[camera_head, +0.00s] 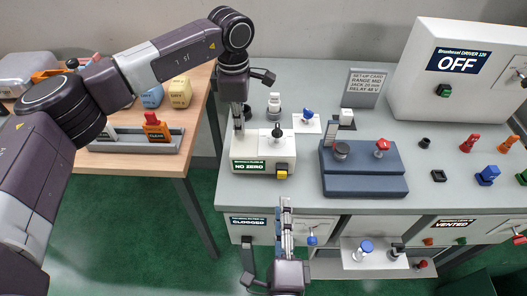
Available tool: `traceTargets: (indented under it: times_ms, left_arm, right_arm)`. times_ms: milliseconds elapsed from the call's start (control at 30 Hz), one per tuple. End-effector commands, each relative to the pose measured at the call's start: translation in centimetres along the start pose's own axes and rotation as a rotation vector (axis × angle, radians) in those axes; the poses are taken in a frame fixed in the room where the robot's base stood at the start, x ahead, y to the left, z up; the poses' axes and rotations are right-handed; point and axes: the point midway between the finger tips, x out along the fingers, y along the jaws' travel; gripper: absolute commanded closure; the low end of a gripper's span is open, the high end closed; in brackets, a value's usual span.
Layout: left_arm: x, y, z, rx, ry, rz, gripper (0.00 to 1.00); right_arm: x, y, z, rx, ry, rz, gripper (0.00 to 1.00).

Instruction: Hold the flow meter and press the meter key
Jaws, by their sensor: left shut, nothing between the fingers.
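A white box with a green "NO ZERO" display (249,167) stands on the grey bench and appears to be the flow meter. It has a black knob (277,131) on top and a yellow key (281,174) at its front right. My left gripper (238,126) points down at the box's back left corner. It is shut and empty; whether it touches the box is unclear. My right gripper (286,204) is in front of the bench edge, below the yellow key and apart from it. It is seen edge-on, so its finger gap cannot be told.
A dark blue stand (364,185) with a red knob is right of the meter. A white "OFF" cabinet (440,95) stands at the back right. Drawers labelled "CLOGGED" (260,230) and "VENTED" are under the bench edge. A wooden table (190,135) is at left.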

Motion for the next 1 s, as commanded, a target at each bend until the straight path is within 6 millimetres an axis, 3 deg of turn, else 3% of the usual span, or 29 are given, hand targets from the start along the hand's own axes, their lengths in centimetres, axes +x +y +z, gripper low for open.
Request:
traceTargets:
  times_ms: [1000]
  left_arm:
    - [2.1,-0.1,0.0,0.000,0.002,-0.005,1.00]
  right_arm:
    - [0.0,1.4,-0.2,0.000,0.000,0.000,0.71]
